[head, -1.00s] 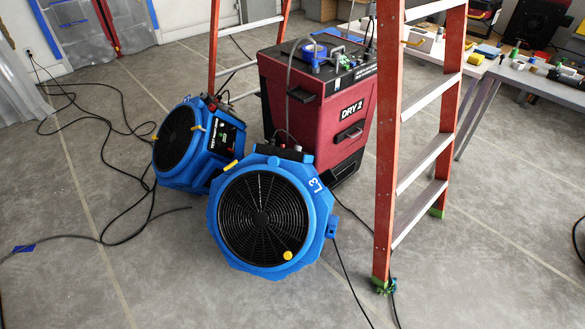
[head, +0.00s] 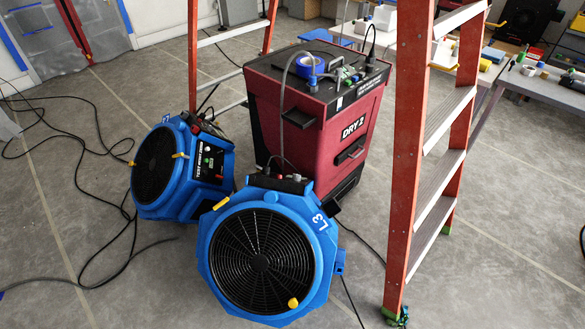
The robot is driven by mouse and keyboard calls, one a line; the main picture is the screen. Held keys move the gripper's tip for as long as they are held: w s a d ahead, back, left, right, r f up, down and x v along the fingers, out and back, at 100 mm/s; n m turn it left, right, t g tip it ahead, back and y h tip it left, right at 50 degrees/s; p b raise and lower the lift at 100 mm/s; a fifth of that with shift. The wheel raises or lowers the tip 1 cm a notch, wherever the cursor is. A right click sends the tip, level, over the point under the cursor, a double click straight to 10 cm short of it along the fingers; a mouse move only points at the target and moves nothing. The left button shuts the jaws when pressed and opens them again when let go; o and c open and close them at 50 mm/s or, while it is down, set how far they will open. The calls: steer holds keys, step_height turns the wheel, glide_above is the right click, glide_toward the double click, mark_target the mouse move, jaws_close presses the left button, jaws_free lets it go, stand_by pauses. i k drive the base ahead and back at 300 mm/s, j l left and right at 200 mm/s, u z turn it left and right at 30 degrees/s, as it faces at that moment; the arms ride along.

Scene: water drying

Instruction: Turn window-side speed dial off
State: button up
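Two blue fans stand on the floor. The front fan (head: 318,262), marked L3, faces me with a round black grille and a yellow knob (head: 293,302) low on its right. A dark control box (head: 280,182) sits on its top. The left fan (head: 186,200) stands behind it, angled, with a control panel (head: 212,160) on its right side that bears small knobs and a green light. I cannot tell which small knob is the speed dial, nor its setting. No window shows. My gripper is not in view.
A dark red dryer (head: 335,125) marked DRY 2 stands behind the fans. An orange stepladder (head: 405,160) straddles the space at right. A cluttered workbench (head: 545,90) is at back right. Black cables (head: 75,150) lie on the floor at left; the front floor is mostly clear.

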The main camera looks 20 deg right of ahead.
mark_target(295, 177)
steer(key=i+l, duration=0.1)
steer(key=i, duration=0.25)
steer(key=i+l, duration=0.15)
steer(key=i, duration=0.2)
steer(key=i+j+z, duration=0.15)
steer(key=j, duration=0.25)
steer(key=i+j+z, duration=0.2)
steer(key=j, duration=0.2)
steer(key=i+j+z, duration=0.15)
steer(key=j, duration=0.25)
steer(key=k, duration=0.05)
